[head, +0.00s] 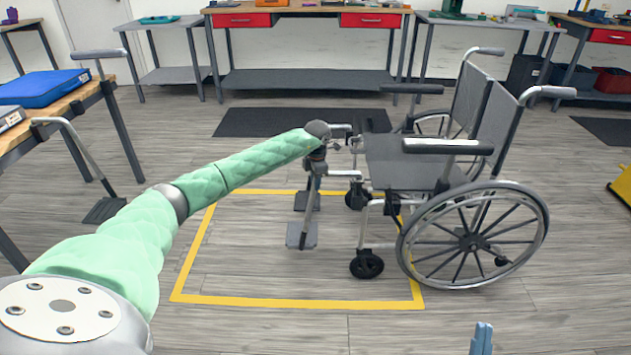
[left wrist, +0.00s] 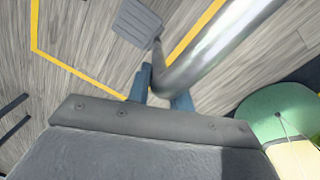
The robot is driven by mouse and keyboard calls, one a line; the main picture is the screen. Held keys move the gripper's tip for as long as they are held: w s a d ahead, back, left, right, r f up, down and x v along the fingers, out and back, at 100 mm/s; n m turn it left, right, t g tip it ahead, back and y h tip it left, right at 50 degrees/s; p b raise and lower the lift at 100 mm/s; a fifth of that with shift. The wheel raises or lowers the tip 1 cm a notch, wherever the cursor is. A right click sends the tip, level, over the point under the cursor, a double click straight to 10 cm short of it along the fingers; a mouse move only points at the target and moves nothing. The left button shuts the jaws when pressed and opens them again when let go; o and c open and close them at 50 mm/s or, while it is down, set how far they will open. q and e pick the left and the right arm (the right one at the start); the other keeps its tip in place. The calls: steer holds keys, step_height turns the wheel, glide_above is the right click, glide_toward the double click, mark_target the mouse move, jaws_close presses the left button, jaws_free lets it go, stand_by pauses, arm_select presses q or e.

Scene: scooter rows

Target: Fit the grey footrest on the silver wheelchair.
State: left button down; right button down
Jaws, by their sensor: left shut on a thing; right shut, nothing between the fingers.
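The silver wheelchair (head: 430,165) stands on the floor right of centre, facing left. My left gripper (head: 318,155) is just in front of its seat. In the left wrist view its blue fingers (left wrist: 161,92) are closed around the silver tube (left wrist: 200,58) of the grey footrest. The footrest's grey plate (head: 301,235) hangs low at the front of the chair, and it also shows in the left wrist view (left wrist: 137,22). The wrist hides the tube's top, so I cannot tell whether it touches the frame. My right gripper (head: 482,338) is shut and empty at the bottom edge.
Another plate (head: 307,201) shows behind the held one. Another footrest (head: 103,210) leans by the left workbench (head: 75,100). A yellow floor outline (head: 290,301) surrounds the chair's front. Benches (head: 310,10) line the back wall. The floor at front is clear.

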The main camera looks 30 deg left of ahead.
arm_select(q)
steer(key=shift+f, duration=0.15)
arm_select(e)
steer(key=shift+s+d+r+t, duration=0.1)
steer(key=shift+s+r+t, duration=0.15)
steer(key=shift+r, duration=0.45)
arm_select(q)
steer(key=shift+f, duration=0.2)
arm_select(e)
steer(key=shift+s+r+t, duration=0.25)
steer(key=shift+s+r, duration=0.05)
steer(key=shift+r, duration=0.15)
